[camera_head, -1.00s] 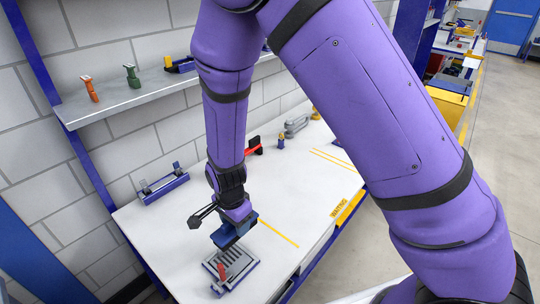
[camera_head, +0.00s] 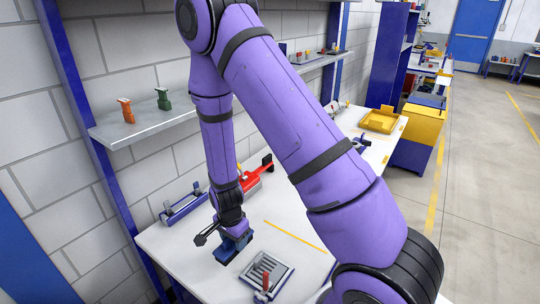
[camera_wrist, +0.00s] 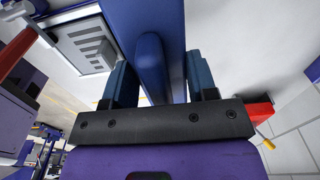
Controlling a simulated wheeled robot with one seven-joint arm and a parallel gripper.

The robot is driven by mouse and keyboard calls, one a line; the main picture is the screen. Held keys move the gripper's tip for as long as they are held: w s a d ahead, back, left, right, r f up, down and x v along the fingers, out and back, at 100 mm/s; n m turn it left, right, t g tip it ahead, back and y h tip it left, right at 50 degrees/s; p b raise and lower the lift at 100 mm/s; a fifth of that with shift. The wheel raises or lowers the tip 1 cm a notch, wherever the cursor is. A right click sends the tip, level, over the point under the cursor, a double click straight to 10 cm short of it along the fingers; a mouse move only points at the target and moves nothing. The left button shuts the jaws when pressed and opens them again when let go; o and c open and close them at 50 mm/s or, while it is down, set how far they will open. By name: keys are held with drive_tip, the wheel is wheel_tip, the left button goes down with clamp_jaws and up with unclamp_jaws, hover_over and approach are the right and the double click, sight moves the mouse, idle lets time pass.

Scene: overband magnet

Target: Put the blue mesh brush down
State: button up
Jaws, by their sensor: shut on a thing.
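The blue mesh brush (camera_head: 233,250) is in my gripper (camera_wrist: 160,80), at the left part of the white bench top (camera_head: 205,262). In the wrist view the jaws stand either side of its rounded blue handle (camera_wrist: 150,65), with its broad blue body (camera_wrist: 148,14) beyond. My gripper is shut on it. The brush is low over or on the bench; I cannot tell if it touches. Its underside is hidden.
A slotted grey plate (camera_head: 268,268) with a red-handled piece (camera_head: 266,283) lies just right of the brush. Behind are a blue rack (camera_head: 183,207) and a red tool (camera_head: 252,180). A wall shelf (camera_head: 150,128) hangs above. Bench room right of the yellow line looks clear.

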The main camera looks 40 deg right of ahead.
drive_tip(key=shift+w+a, duration=0.1)
drive_tip(key=shift+w, duration=0.1)
drive_tip(key=w, duration=0.5)
drive_tip(key=w+a+f, duration=0.1)
drive_tip(key=w, duration=0.4)
drive_tip(key=w+a, duration=0.1)
drive_tip(key=w, duration=0.4)
drive_tip(key=shift+w+a+f, duration=0.15)
drive_tip(key=shift+a+f, duration=0.05)
drive_tip(key=shift+f, duration=0.05)
drive_tip(key=shift+w, duration=0.1)
drive_tip(key=shift+f, duration=1.75)
drive_tip(key=shift+f, duration=0.1)
drive_tip(key=o, duration=0.9)
